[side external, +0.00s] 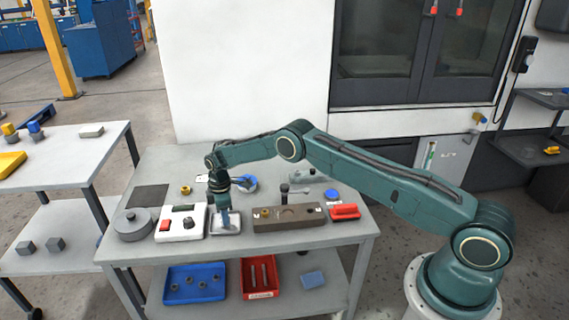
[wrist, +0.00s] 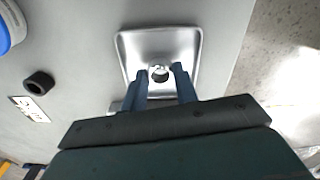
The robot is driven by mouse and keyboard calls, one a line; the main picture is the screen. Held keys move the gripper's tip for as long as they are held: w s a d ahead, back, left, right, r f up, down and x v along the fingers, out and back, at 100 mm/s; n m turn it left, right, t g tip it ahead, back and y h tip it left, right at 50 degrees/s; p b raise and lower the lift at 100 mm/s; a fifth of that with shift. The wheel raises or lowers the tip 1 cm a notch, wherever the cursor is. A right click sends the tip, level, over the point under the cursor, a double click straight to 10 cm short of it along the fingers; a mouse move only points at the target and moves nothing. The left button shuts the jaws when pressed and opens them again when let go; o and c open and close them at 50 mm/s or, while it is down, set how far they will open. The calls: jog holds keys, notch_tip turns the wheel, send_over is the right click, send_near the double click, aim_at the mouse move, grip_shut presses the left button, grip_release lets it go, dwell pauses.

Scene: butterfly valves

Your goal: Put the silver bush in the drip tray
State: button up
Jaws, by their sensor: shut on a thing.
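My gripper (side external: 224,212) points down over the shallow metal drip tray (side external: 226,228) on the table. In the wrist view, its two blue fingers (wrist: 160,78) are shut on the silver bush (wrist: 159,71), a small ring with a dark hole, at the fingertips. The bush appears within the outline of the drip tray (wrist: 138,42). I cannot tell whether the bush touches the tray floor. In the side view, the bush is too small or hidden to make out.
A white box with a red button (side external: 165,225) stands left of the tray, and a brown block (side external: 290,224) stands close on its right. A red handle (side external: 345,212) lies farther right.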

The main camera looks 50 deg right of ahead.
jog(key=shift+f, duration=0.2)
jog(key=o, duration=1)
notch_tip(320, 180, up, 12)
dwell(0.5)
jog(key=shift+r, duration=0.1)
dwell(0.3)
